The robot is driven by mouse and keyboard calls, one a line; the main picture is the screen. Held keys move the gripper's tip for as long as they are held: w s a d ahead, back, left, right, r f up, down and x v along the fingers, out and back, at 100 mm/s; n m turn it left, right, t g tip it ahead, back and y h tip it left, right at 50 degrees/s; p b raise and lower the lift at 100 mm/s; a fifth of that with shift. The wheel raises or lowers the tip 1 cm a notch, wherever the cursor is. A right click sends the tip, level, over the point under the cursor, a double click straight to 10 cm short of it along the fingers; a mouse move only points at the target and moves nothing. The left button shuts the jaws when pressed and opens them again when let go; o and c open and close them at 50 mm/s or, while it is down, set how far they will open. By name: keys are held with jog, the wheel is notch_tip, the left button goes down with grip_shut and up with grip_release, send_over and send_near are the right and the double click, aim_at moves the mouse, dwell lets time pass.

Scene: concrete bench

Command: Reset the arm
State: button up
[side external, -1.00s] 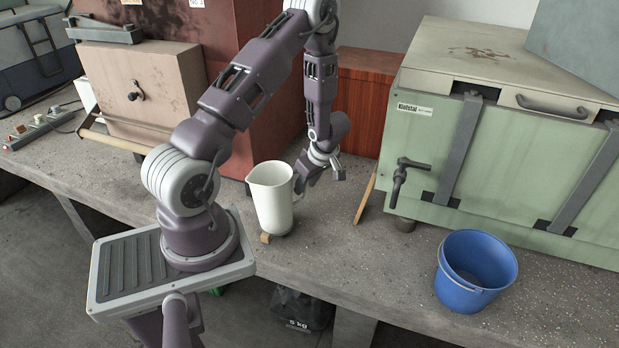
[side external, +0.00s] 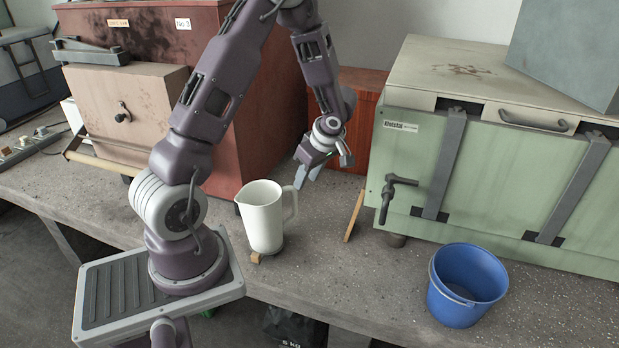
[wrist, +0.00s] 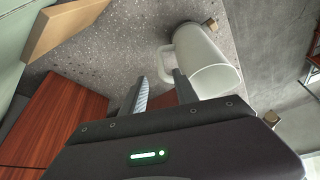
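My gripper (side external: 326,172) hangs above the bench, just right of and behind the white pitcher's handle. In the wrist view its two fingers (wrist: 160,92) are apart with nothing between them. The white pitcher (side external: 262,218) stands upright near the bench's front edge, its handle toward my gripper. It also shows in the wrist view (wrist: 208,62), beyond the right finger. From these views the fingers look clear of the handle.
A small wooden block (side external: 256,258) lies at the pitcher's foot. A wooden strip (side external: 353,216) leans by the green furnace (side external: 480,170). A blue bucket (side external: 466,285) stands at right. A red-brown wooden box (side external: 362,120) is behind my gripper. Bench between pitcher and bucket is clear.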

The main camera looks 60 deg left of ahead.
jog(key=w+d+r+m+t, duration=0.2)
jog(key=w+r+t, duration=0.2)
jog(key=r, duration=0.5)
jog(key=w+d+r+m+t, duration=0.1)
jog(key=w+r+m+t, duration=0.2)
jog(key=r, duration=0.7)
jog(key=w+d+r+m+t, duration=0.15)
jog(key=w+r+t, duration=0.3)
jog(key=r, duration=0.45)
jog(key=s+d+r+m+h, duration=0.1)
jog(key=s+d+m+h, duration=0.3)
jog(key=d, duration=0.6)
jog(key=s+d+r+m+h, duration=0.1)
jog(key=s+d+m+h, duration=0.2)
jog(key=s+d+m, duration=0.6)
jog(key=s+f+m+g+y, duration=0.1)
jog(key=s+f+g, duration=0.1)
jog(key=s+f, duration=0.2)
jog(key=s+f+m+g+y, duration=0.1)
jog(key=s+f, duration=0.3)
jog(key=s, duration=0.6)
jog(key=shift+s+f+g+y, duration=0.15)
jog(key=shift+f+g+y, duration=0.2)
jog(key=shift+g, duration=0.3)
